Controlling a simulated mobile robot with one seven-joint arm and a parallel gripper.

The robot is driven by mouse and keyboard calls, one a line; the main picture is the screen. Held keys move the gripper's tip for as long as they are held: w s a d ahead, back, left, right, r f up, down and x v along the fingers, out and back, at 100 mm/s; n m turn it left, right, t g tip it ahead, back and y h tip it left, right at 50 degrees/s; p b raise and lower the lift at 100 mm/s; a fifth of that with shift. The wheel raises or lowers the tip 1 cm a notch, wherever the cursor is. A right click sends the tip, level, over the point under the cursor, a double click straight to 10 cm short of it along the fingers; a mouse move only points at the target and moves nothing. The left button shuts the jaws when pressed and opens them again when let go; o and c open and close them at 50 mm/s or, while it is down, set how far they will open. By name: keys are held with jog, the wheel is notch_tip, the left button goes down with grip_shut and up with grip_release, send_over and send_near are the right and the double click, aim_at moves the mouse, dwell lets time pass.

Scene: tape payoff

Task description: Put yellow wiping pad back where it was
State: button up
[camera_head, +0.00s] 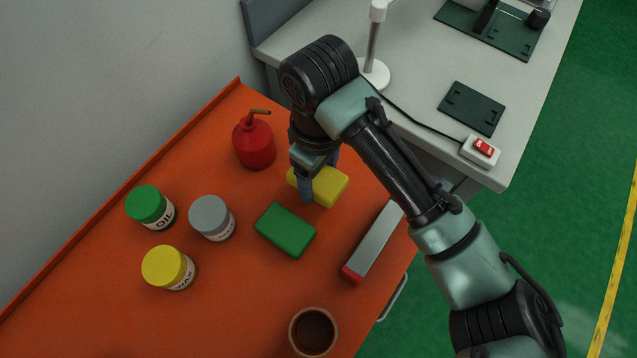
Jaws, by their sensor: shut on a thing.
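The yellow wiping pad (329,187) is a small yellow block at the orange bench top, toward its back right. My gripper (319,180) is shut on it, with one finger showing on the near left side and the other partly behind the pad. Part of the pad is hidden by my gripper. I cannot tell whether the pad touches the surface or is held a little above it. A green pad (286,230) of similar shape lies just in front of it, to the left.
The orange top (232,313) also bears a red oil can (254,143), green-lidded (149,204), grey-lidded (211,217) and yellow-lidded (167,267) jars, a grey-and-red bar (373,243) and a brown cup (313,331). A grey table (420,75) with a red switch (484,147) adjoins behind.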

aim_at(319, 187)
jog(key=shift+f, duration=1.85)
jog(key=shift+f, duration=0.1)
jog(key=shift+f, duration=0.15)
jog(key=o, duration=1.3)
